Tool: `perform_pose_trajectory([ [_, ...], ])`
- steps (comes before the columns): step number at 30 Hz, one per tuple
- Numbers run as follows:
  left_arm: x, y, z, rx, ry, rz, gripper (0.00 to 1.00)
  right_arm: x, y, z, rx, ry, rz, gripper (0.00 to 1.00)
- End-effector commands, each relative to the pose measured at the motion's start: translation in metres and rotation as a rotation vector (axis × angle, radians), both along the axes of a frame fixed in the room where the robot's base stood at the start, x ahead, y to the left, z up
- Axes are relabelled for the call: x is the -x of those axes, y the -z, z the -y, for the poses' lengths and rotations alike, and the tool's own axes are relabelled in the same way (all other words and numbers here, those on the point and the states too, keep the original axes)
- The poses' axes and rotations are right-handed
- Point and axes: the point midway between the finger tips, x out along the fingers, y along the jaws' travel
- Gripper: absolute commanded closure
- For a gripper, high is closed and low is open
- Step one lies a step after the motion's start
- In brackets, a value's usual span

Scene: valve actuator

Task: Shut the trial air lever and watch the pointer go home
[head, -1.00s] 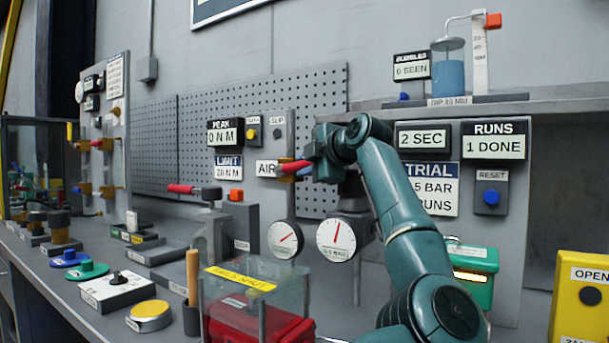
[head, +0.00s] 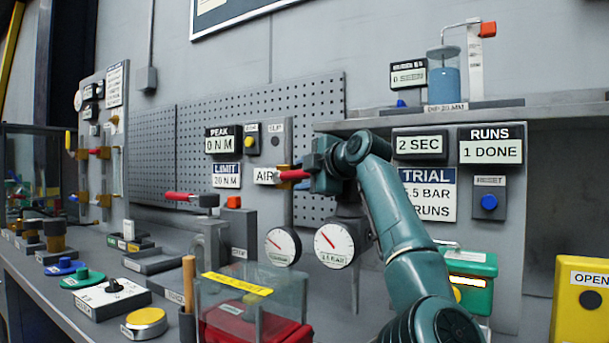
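The trial air lever (head: 292,175) has a red handle and lies about level, beside the AIR label (head: 264,177) and a brass fitting.
A clear box (head: 250,290) over a red case stands in front. Another red-handled lever (head: 190,198) is left of the gauges.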

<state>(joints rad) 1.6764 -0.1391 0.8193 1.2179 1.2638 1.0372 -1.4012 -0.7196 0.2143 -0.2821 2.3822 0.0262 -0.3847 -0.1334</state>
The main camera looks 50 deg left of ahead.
Motion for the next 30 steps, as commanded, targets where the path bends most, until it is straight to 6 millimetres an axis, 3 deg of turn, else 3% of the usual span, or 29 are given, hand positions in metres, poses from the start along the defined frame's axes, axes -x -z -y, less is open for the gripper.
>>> perform_pose_trajectory([
  [7, 0.0, 0.0, 0.001, 0.001, 0.0, 0.0, 0.59, 0.0, 0.0, 0.0, 0.0, 0.0, 0.0, 0.64],
  [11, 0.0, -0.002, 0.011, 0.0, 0.001, 0.0, 0.59, 0.0, 0.0, 0.0, 0.0, -0.001, -0.001, 0.64],
  [24, 0.008, -0.021, 0.101, 0.0, 0.003, 0.0, 0.59, 0.002, 0.0, 0.0, 0.0, -0.003, -0.033, 0.64],
  [30, 0.011, -0.026, 0.123, 0.0, 0.001, -0.001, 0.59, 0.004, 0.0, 0.001, -0.004, 0.002, -0.038, 0.64],
])
